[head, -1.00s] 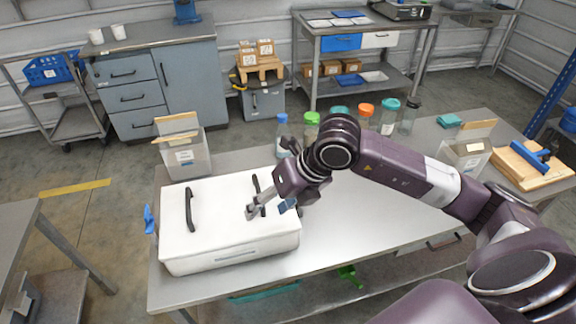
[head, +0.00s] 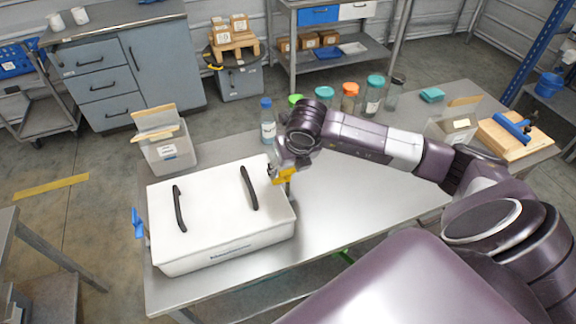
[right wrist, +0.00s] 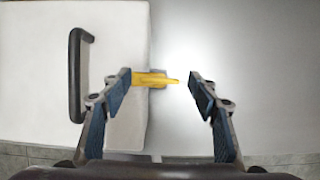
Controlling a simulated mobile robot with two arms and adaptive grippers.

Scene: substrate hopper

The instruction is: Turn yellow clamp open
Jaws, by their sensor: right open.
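The yellow clamp (right wrist: 152,80) sticks out from the right side of the white lidded box (right wrist: 40,125). In the right wrist view it lies between my right gripper's (right wrist: 160,85) spread fingers, nearer the left one. Whether the left finger touches it cannot be told. In the head view the yellow clamp (head: 284,175) shows beside the box (head: 212,200), just under my right gripper (head: 279,172), which partly hides it. A blue clamp (head: 138,223) is on the box's left side. My left gripper is not in view.
The box has two black handles (head: 179,208) on its lid. Several bottles and jars, such as a blue-capped bottle (head: 267,122), stand behind the gripper. An open bin (head: 167,152) is behind the box.

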